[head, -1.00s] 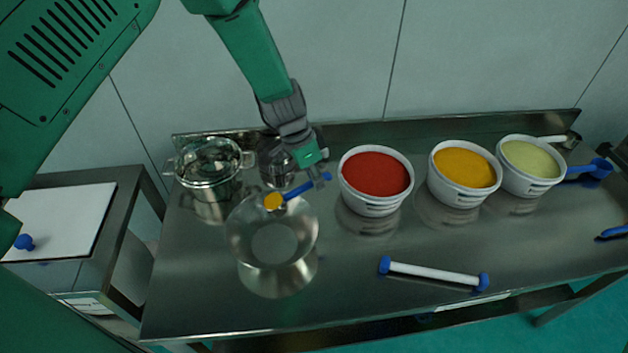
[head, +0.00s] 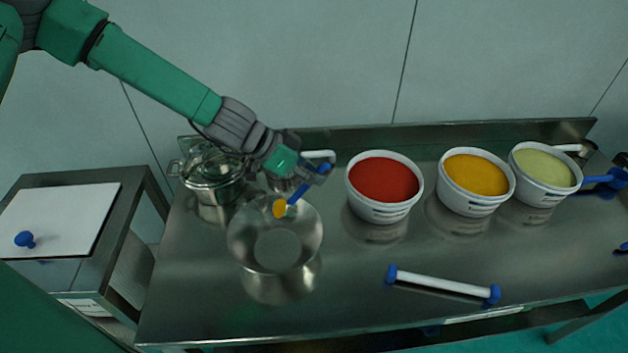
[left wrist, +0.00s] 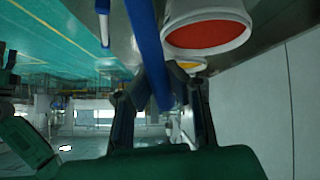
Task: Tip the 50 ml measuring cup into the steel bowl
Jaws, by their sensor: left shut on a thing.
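A small measuring cup with a blue handle (head: 299,195) shows in the head view, with yellow-orange in or on its cup end (head: 280,208). My left gripper (head: 312,172) is shut on the handle and holds the cup end over the back rim of the steel bowl (head: 247,262). The left wrist view shows the blue handle (left wrist: 150,55) between the fingers. The bowl stands on the steel table and looks empty inside. I cannot read the cup's size. My right gripper does not show.
Tubs of red (head: 384,180), orange (head: 475,179) and pale green (head: 546,167) contents stand right of the bowl. A lidded pot (head: 212,172) stands behind it. A white rod with blue ends (head: 440,284) lies at the front. A side table (head: 62,215) is at the left.

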